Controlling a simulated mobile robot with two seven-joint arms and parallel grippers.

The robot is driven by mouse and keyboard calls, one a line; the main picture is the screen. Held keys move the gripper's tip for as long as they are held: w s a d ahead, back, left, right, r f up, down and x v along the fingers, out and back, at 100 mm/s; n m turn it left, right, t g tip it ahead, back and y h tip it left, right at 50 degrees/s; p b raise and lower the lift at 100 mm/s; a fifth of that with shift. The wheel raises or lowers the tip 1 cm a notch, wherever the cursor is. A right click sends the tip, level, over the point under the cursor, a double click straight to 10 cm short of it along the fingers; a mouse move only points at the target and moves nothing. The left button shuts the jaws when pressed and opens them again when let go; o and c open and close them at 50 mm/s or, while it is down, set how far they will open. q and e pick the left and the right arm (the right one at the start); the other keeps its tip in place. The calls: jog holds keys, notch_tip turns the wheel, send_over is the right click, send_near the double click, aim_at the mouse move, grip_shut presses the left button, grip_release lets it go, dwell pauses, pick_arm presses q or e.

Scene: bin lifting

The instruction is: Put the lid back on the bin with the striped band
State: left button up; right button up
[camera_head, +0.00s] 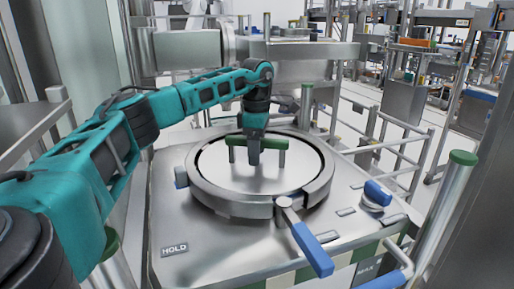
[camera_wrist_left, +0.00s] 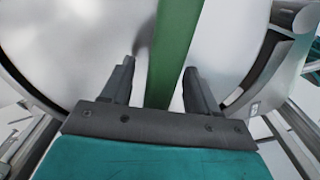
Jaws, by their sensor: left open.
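The round steel lid (camera_head: 285,180) with a green bar handle (camera_head: 272,141) lies within the clamp ring (camera_head: 235,204) on top of the bin (camera_head: 200,238). A dark gap shows along the lid's far and left edge; I cannot tell whether it sits flat. A green and cream striped band (camera_head: 340,262) runs below the bin's top at the front. My left gripper (camera_head: 254,160) is over the lid at the handle. In the left wrist view its open fingers (camera_wrist_left: 158,78) stand on either side of the green handle (camera_wrist_left: 174,50). My right gripper is out of view.
A blue-handled lever (camera_head: 312,248) sticks out from the ring toward the front. A blue knob (camera_head: 376,193) stands on the bin top at right. A green-capped post (camera_head: 455,180) rises at the right. Steel equipment (camera_head: 300,60) stands close behind.

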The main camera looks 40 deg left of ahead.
pick_arm(q)
notch_tip(320, 180, up, 13)
dwell(0.5)
dwell(0.5)
